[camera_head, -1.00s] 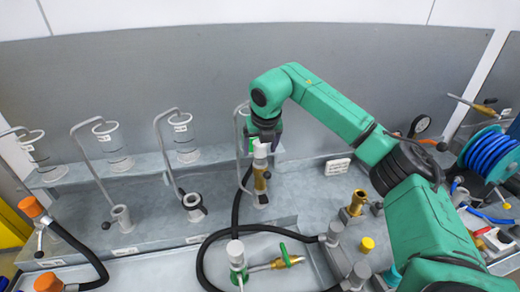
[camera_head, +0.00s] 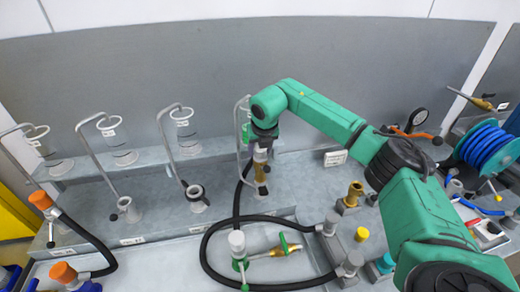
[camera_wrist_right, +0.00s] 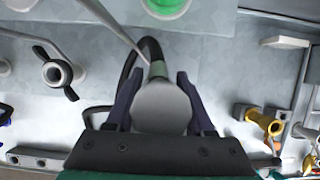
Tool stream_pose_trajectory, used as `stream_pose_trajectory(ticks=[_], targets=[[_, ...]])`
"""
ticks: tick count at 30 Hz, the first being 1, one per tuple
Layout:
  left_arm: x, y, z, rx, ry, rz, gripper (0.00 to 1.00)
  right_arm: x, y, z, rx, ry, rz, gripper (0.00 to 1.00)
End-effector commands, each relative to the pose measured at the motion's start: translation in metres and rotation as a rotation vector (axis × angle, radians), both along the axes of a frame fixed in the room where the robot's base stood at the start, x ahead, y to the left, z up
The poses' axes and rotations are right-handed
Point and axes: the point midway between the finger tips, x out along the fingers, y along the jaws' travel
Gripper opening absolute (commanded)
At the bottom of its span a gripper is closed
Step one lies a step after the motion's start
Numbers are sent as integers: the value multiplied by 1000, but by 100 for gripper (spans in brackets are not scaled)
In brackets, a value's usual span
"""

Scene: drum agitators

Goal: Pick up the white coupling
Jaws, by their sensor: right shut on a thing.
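The white coupling (camera_wrist_right: 160,108) shows large in the right wrist view as a pale round end between the two dark fingers. My right gripper (camera_wrist_right: 159,82) is shut on it. My left gripper is not in view.
A second white-topped fitting (camera_head: 237,241) with a green-handled brass valve (camera_head: 284,247) stands in front. A black hose (camera_head: 205,250) loops around it. Glass cylinders (camera_head: 183,132) with bent rods stand at the left. A blue hose reel (camera_head: 488,150) is at the right.

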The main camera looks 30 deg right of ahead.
Motion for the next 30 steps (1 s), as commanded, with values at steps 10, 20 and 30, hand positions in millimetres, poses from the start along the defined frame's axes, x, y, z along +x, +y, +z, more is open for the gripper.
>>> stream_pose_trajectory(ticks=[10,20,30], targets=[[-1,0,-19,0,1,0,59,2,0,40,2,-8,-1,0],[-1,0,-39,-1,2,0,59,1,1,137,3,-8,0,0],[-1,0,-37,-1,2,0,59,1,0,197,0,-2,0,0]])
